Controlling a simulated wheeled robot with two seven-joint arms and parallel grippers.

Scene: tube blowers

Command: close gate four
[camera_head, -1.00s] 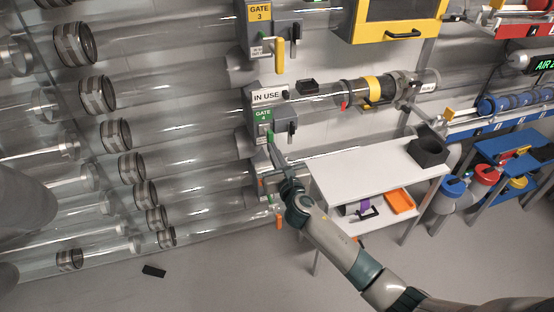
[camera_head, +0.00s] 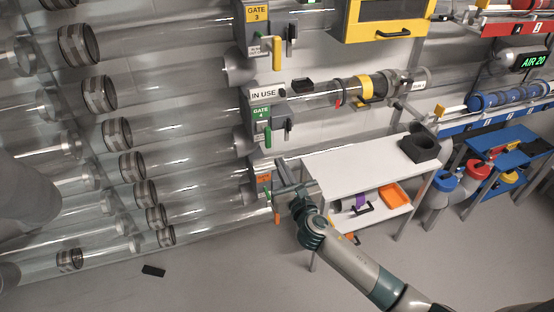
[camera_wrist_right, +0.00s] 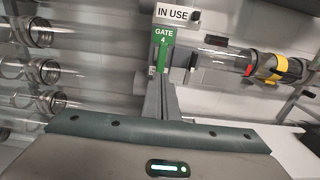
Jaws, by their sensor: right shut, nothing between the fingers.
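Gate four is a grey box with a green GATE 4 label (camera_head: 261,112) on a clear tube, below an IN USE sign (camera_head: 266,93). Its green handle (camera_head: 268,138) hangs down from the box. A dark lever (camera_head: 288,127) sits to its right. My right gripper (camera_head: 281,172) is shut and empty, below and apart from the green handle, in front of the lower orange-labelled gate. In the right wrist view the GATE 4 label (camera_wrist_right: 163,38) is just beyond my fingers (camera_wrist_right: 160,88); they partly cover the area below it. My left gripper is not in view.
Gate three (camera_head: 257,14) with its yellow handle (camera_head: 277,53) is above. A white table (camera_head: 350,160) is right of my gripper, with a black holder (camera_head: 420,148) on it. Clear tubes run left. A small black piece (camera_head: 153,270) lies on the open floor.

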